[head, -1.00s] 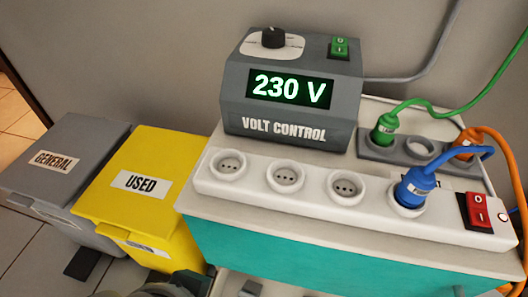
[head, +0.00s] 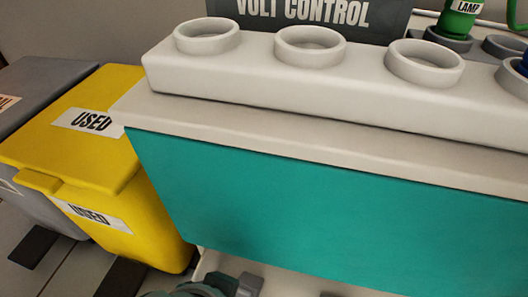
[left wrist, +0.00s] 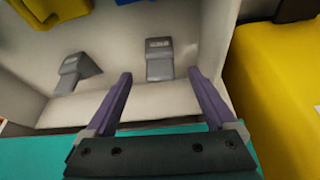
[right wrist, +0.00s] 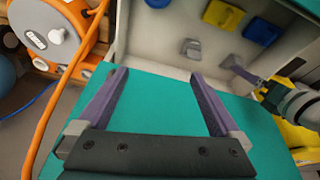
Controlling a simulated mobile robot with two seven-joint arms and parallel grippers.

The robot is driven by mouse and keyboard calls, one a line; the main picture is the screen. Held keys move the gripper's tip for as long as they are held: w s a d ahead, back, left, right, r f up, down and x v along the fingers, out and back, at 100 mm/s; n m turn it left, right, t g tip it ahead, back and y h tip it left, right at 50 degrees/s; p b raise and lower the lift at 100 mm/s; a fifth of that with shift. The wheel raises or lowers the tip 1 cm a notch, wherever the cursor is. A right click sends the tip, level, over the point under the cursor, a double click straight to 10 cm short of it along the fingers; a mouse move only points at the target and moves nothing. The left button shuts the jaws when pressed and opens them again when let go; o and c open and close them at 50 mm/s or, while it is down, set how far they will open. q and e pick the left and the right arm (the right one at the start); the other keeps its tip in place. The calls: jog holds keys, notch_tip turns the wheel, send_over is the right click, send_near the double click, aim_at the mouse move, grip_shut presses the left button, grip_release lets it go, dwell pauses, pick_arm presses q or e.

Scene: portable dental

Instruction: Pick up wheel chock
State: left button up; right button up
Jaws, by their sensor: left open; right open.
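Two grey wedge-shaped wheel chocks lie in the pale compartment in the left wrist view: one chock (left wrist: 159,60) upper middle, the other chock (left wrist: 75,72) to its left. My left gripper (left wrist: 165,85) is open and empty, its purple fingers pointing toward them, the first chock ahead between the fingertips. In the right wrist view a grey chock (right wrist: 192,48) lies in the compartment. My right gripper (right wrist: 155,80) is open and empty in front of the teal panel.
A teal panel (head: 320,210) fronts the cart, with a white socket strip (head: 330,85) on top. A yellow USED bin (head: 105,150) stands left. Yellow (right wrist: 224,15) and blue (right wrist: 262,31) pieces sit in the compartment. An orange cable reel (right wrist: 60,35) stands left in the right wrist view.

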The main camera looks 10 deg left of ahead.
aim_at(240, 296)
pick_arm(q)
jog(key=b+x, duration=0.4)
jog(key=b, duration=0.1)
jog(key=shift+s+f, duration=0.25)
jog(key=shift+f, duration=0.15)
jog(key=shift+w+f+b, duration=0.25)
jog(key=shift+b, duration=0.25)
jog(key=shift+r, duration=0.1)
grip_shut()
